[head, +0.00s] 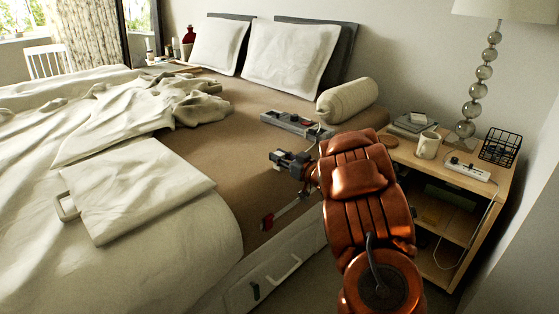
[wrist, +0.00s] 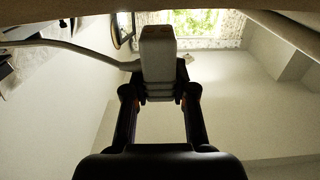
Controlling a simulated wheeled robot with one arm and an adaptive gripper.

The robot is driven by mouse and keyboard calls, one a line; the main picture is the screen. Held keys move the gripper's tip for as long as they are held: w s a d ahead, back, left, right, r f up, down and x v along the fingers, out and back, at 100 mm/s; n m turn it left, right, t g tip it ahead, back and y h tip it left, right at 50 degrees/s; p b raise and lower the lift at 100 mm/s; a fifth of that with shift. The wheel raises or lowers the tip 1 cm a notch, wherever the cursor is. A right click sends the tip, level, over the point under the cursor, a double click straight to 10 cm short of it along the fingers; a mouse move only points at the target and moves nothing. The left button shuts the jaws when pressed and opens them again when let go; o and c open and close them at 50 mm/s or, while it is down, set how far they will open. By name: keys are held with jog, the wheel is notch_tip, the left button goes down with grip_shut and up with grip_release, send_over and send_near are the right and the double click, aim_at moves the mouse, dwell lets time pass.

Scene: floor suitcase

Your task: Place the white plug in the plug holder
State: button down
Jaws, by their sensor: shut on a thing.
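My gripper (head: 288,160) is over the right side of the bed in the head view. In the wrist view my gripper (wrist: 160,92) is shut on the white plug (wrist: 158,50), a pale block between the fingertips. A pale cable (wrist: 85,54) runs left from it. A long grey block with slots or raised parts (head: 296,124) lies on the brown sheet, just beyond my gripper. It may be the plug holder; I cannot tell for sure. The plug is apart from any surface in the wrist view.
A wooden nightstand (head: 505,180) at right bears a white power strip (head: 466,169), a mug (head: 428,146), a black wire basket (head: 499,147) and a lamp (head: 480,75). A bolster (head: 347,99) lies near the grey block.

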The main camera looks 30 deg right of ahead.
jog(key=shift+r, duration=0.1)
jog(key=c, duration=0.9)
grip_release()
jog(key=shift+c, duration=0.2)
jog(key=shift+s+d, duration=0.1)
jog(key=shift+s, duration=0.15)
jog(key=p+v, duration=0.3)
jog(key=v, duration=0.8)
jog(key=shift+s, duration=0.25)
jog(key=shift+w+d, duration=0.1)
